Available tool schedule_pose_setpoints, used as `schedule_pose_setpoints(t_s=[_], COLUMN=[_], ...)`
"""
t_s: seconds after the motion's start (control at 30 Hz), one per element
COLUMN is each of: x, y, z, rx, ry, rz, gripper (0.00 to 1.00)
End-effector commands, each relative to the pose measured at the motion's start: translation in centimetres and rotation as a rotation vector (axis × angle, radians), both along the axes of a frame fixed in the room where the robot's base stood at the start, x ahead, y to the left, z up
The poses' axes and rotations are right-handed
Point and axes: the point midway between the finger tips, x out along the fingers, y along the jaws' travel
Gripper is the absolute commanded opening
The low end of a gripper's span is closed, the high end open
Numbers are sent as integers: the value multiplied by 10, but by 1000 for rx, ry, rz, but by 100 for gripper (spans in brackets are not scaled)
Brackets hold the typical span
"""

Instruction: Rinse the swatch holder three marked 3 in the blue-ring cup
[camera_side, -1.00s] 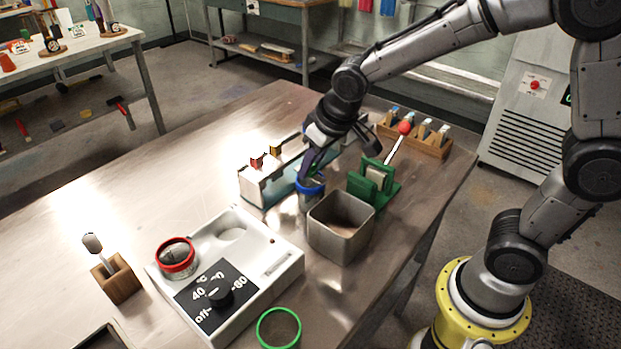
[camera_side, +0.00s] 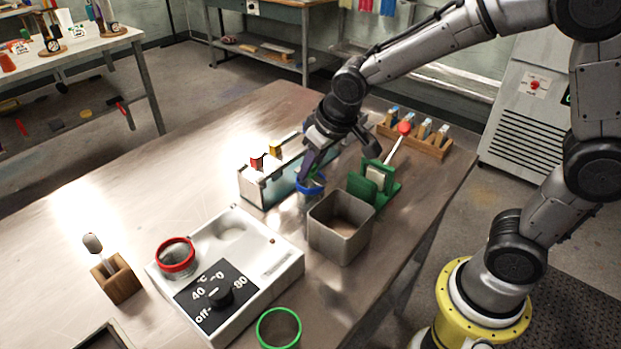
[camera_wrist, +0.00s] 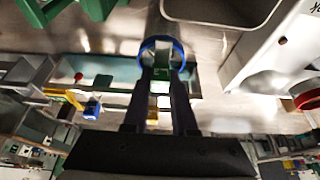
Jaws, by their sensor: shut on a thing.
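The blue-ring cup (camera_side: 311,190) stands on the steel table between the clear-walled rack and a square metal container. My gripper (camera_side: 313,170) points down into its mouth. In the wrist view, the blue ring (camera_wrist: 146,46) surrounds the space at my fingertips (camera_wrist: 162,72). My gripper is shut on a narrow swatch holder (camera_wrist: 161,66), with a small greenish part showing between the fingers. Its lower end is inside the ring. The mark 3 cannot be read, and the fingers hide most of the holder.
The square metal container (camera_side: 342,243) and a green stand (camera_side: 384,190) are close to the right. The rack (camera_side: 262,193) with red and yellow pieces is at the left. A white heater (camera_side: 262,248) with a red-ring cup (camera_side: 176,254) is nearer. The left tabletop is mostly clear.

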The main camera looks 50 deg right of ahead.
Motion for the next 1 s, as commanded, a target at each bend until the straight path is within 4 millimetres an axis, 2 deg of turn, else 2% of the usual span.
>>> schedule_pose_setpoints(t_s=[0.53,1.0], x=[0,0], y=[0,0], z=[6,-2], rx=[0,0], ry=[-1,1], rz=[-1,0], gripper=[0,0])
